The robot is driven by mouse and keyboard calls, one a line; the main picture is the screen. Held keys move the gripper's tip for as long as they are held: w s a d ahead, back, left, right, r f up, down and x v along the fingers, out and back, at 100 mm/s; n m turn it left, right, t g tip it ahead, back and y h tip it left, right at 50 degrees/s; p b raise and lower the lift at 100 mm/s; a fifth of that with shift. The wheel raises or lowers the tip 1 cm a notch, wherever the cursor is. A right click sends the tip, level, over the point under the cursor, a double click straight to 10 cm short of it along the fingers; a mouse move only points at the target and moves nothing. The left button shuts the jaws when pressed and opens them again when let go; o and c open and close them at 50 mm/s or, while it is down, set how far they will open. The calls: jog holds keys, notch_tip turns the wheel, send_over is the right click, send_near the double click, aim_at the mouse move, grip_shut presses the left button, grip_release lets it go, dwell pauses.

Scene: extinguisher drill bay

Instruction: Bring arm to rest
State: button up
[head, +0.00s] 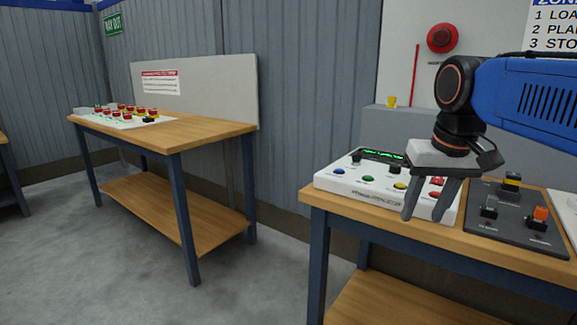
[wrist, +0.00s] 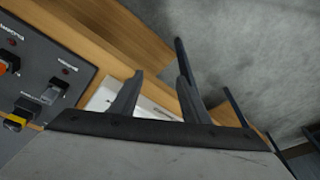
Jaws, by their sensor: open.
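My gripper (head: 427,200) hangs from my blue arm at the right of the head view, fingers pointing down. Its two dark fingers are apart with nothing between them. They overlap the right front part of a white control panel (head: 336,181) with coloured buttons and a green-lit display. I cannot tell the exact gap between fingertips and panel. In the wrist view my gripper (wrist: 157,85) also shows spread, empty fingers, with the white panel (wrist: 101,99) partly hidden behind them and the floor beyond.
A dark switch panel (head: 501,229) lies right of the white panel on the wooden bench (head: 312,197). A second bench (head: 211,133) at left holds a white board with several red buttons (head: 127,112). A red bell (head: 442,38) is on the wall. Grey floor (head: 130,260) between benches is clear.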

jog(key=s+d+f+t, duration=0.1)
jog(key=s+f, duration=0.5)
jog(key=f, duration=0.4)
jog(key=s+f, duration=0.7)
jog(key=f, duration=0.3)
jog(key=shift+s+d+n+t, duration=0.2)
jog(key=shift+d+n+t, duration=0.1)
jog(key=shift+d+t, duration=0.1)
jog(key=shift+o, duration=0.5)
jog(key=shift+r, duration=0.1)
